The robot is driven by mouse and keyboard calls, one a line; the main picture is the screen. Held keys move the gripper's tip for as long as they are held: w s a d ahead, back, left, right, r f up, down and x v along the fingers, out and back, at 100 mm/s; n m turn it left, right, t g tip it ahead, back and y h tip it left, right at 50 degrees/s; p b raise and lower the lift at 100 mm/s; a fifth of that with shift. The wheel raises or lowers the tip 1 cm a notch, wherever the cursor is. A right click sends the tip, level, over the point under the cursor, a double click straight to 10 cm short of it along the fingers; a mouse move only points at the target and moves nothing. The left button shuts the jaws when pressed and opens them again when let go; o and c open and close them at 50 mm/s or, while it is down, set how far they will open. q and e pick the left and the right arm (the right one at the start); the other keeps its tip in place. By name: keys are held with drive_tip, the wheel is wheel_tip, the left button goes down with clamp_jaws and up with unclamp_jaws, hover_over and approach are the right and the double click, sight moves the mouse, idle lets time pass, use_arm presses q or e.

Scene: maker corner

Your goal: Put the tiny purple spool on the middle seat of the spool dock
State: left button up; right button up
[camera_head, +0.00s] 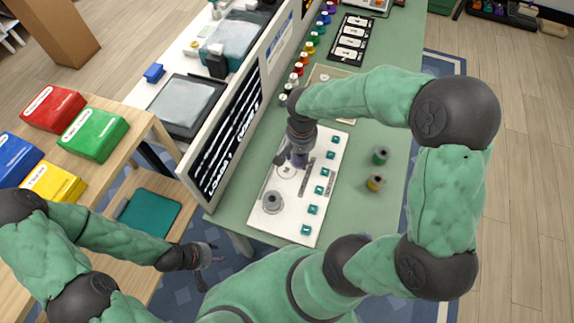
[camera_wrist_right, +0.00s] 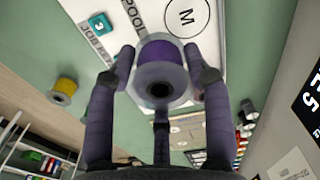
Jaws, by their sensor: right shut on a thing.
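My right gripper (camera_head: 299,158) is shut on the purple spool (camera_wrist_right: 178,48), which sits between its fingertips in the right wrist view. In the head view the spool is mostly hidden by the gripper, over the white spool dock (camera_head: 262,222). The dock's middle seat, a circle marked M (camera_head: 287,171), lies just beside the gripper; it also shows in the wrist view (camera_wrist_right: 187,15) beyond the spool. I cannot tell the exact height of the spool above the dock. A grey spool (camera_head: 272,202) stands on the near seat. My left gripper (camera_head: 207,257) is open and empty, off the bench.
A green spool (camera_head: 381,155) and a yellow spool (camera_head: 376,183) stand on the green bench right of the dock. Several teal tags (camera_head: 319,189) line the dock's right side. A dark upright panel (camera_head: 228,135) borders the left. Several coloured spools stand farther back.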

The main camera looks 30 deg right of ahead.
drive_tip(key=b, duration=0.2)
hover_over(287, 170)
wheel_tip(287, 170, down, 5)
drive_tip(key=shift+s+f, duration=0.1)
drive_tip(key=shift+f+b, duration=0.6)
drive_tip(key=shift+f, duration=0.95)
drive_tip(key=shift+f, duration=0.1)
drive_tip(key=shift+f, duration=0.1)
drive_tip(key=o, duration=1.1)
drive_tip(key=shift+o, duration=0.3)
drive_tip(key=shift+r, duration=0.5)
wheel_tip(287, 170, up, 11)
drive_tip(key=p, duration=0.4)
drive_tip(key=shift+r, duration=0.2)
